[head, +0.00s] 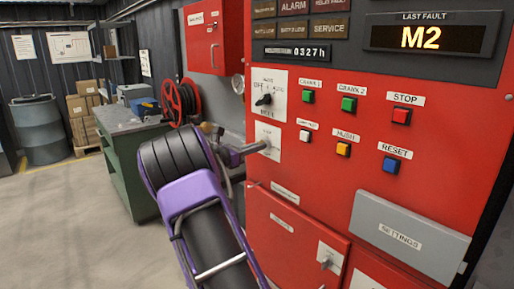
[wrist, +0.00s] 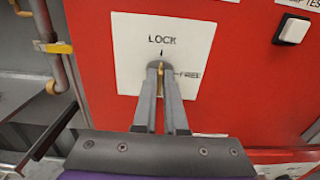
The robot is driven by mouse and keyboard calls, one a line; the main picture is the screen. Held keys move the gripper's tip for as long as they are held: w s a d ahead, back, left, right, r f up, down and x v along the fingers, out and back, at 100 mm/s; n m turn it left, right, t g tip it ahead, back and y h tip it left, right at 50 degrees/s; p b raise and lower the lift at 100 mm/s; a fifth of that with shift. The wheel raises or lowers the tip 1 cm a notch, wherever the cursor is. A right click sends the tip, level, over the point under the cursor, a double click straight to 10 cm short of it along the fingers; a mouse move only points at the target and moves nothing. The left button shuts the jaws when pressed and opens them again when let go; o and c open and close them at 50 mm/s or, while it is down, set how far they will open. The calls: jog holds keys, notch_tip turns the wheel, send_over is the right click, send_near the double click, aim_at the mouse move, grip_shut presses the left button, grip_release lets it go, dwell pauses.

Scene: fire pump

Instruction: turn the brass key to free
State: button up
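The brass key (wrist: 160,82) sits in a white plate (wrist: 125,60) on the red panel. The plate reads LOCK above the key, with a small mark under the word, and FREE to its right. My gripper (wrist: 160,70) has its two grey fingers either side of the key, closed in on it with brass showing between them. The key looks upright, in line with LOCK, though the fingers hide much of it. In the head view my gripper (head: 262,147) reaches the same plate (head: 268,133) from the left; the key is hidden there.
A black selector switch (head: 264,100) is just above the key plate. Several push buttons, including a white one (head: 304,137), are to the right. A red hose reel (head: 180,102) and green workbench (head: 125,160) stand left. A grey SETTINGS cover (head: 410,235) juts out lower right.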

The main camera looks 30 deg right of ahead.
jog(key=shift+f+m+b, duration=0.1)
jog(key=shift+m+b, duration=0.3)
jog(key=shift+b, duration=0.05)
grip_shut()
jog(key=m+b, duration=0.8)
jog(key=m, duration=0.9)
jog(key=shift+s+b, duration=0.15)
jog(key=shift+b, duration=0.2)
jog(key=shift+f, duration=0.1)
jog(key=o, duration=0.5)
grip_release()
